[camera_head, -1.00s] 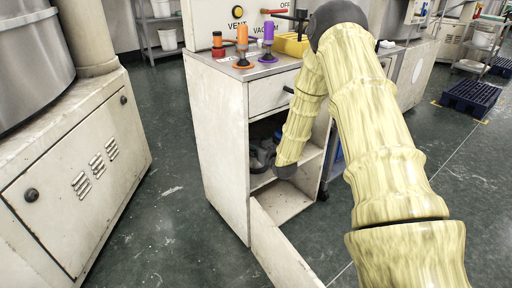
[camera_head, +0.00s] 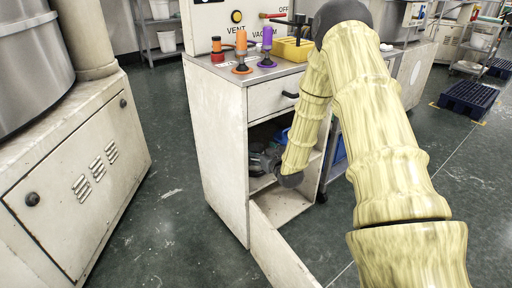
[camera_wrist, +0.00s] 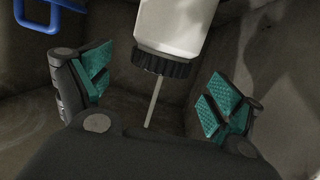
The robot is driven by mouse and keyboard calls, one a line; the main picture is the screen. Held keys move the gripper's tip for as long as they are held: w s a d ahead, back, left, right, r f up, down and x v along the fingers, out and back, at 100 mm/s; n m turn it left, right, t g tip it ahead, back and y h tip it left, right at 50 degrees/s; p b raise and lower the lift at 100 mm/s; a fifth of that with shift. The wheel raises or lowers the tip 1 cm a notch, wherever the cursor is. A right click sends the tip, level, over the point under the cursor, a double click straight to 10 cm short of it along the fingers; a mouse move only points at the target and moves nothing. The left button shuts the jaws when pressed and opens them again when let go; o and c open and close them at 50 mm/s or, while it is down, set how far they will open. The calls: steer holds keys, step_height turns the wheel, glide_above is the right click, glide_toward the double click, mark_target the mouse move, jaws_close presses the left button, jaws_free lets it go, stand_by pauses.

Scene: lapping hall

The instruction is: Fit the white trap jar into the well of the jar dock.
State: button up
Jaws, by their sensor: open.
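The white trap jar (camera_wrist: 178,28) shows at the top of the wrist view, cut off by the frame edge. A black ribbed collar (camera_wrist: 164,64) is at its lower end, and a thin pale rod shows below the collar. My gripper (camera_wrist: 158,82) is open, with its teal pads apart on either side of the rod and collar and not visibly touching the jar. In the head view my gripper (camera_head: 263,160) is inside the open cabinet, and the jar cannot be made out there. I cannot pick out the jar dock or its well in either view.
The cabinet (camera_head: 222,150) has its lower door (camera_head: 282,250) swung open and its side walls close around my arm. Orange (camera_head: 241,48) and purple (camera_head: 267,42) upright pieces stand on top. A blue handle (camera_wrist: 38,22) shows at the wrist view's upper left.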

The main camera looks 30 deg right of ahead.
steer(key=d+p+v, duration=0.1)
steer(key=v, duration=0.6)
steer(key=shift+s+a+p, duration=0.3)
steer(key=shift+s+a, duration=0.05)
steer(key=shift+a, duration=0.15)
